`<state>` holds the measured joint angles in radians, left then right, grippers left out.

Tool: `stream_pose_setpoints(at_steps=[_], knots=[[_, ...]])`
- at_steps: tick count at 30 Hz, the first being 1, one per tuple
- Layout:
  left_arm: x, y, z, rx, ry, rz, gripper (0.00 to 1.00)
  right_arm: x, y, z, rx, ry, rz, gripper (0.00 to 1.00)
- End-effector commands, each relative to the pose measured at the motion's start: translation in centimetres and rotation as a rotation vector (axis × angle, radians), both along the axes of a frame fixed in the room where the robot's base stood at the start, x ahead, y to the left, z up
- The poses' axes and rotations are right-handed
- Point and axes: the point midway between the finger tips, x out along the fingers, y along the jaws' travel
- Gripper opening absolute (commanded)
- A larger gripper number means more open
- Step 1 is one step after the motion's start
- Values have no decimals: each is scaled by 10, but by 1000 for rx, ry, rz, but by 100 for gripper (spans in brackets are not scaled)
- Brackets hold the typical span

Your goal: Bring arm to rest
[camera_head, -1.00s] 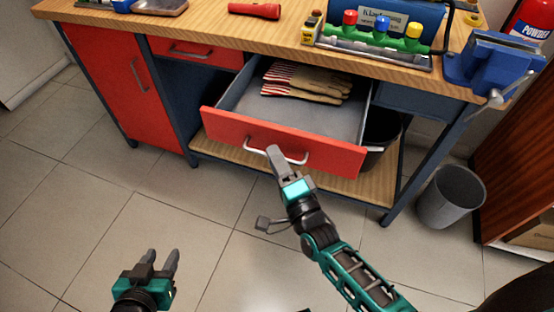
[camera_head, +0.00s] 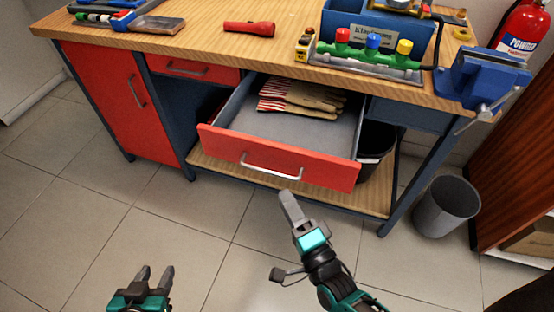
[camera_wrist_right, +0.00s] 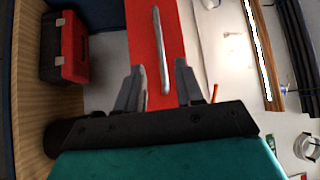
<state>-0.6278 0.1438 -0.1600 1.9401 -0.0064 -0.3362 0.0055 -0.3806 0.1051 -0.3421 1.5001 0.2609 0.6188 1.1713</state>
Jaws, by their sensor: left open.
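The red-fronted drawer (camera_head: 225,146) of the workbench stands pulled out, with striped work gloves (camera_head: 300,97) at its back. Its pale bar handle (camera_head: 270,172) is free. My right gripper (camera_head: 287,198) is in front of and below the drawer front, apart from the handle. In the right wrist view my right gripper (camera_wrist_right: 160,82) has its two fingers spread with nothing held; the handle (camera_wrist_right: 160,45) shows beyond them against the red front (camera_wrist_right: 142,30). My left gripper (camera_head: 155,272) is open and empty over the floor at the lower left.
The workbench top (camera_head: 200,40) carries a red flashlight (camera_head: 249,28), a valve manifold (camera_head: 372,52) and a blue vise (camera_head: 480,78). A grey bin (camera_head: 446,206) stands right of the bench. A red toolbox (camera_wrist_right: 72,48) shows in the wrist view. The tiled floor in front is clear.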

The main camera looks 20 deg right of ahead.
Motion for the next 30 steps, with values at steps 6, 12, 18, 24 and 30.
stream_pose_setpoints(at_steps=[6, 12, 18, 24, 30], knots=[[0, -1, 0, 0, 1, -1, 43, 0, 0, 0, -14, 3, 1, 37], [0, -1, 2, -1, 1, -2, 43, -7, -3, -9, -324, 79, 22, 37], [0, -2, 6, -2, 2, -3, 43, -27, -21, -26, -922, 198, 130, 37], [1, -2, 8, -3, -1, -3, 43, -51, -46, -37, -1375, 273, 276, 37], [2, -2, 9, -3, -4, -3, 43, -61, -57, -40, -1540, 299, 348, 37]])
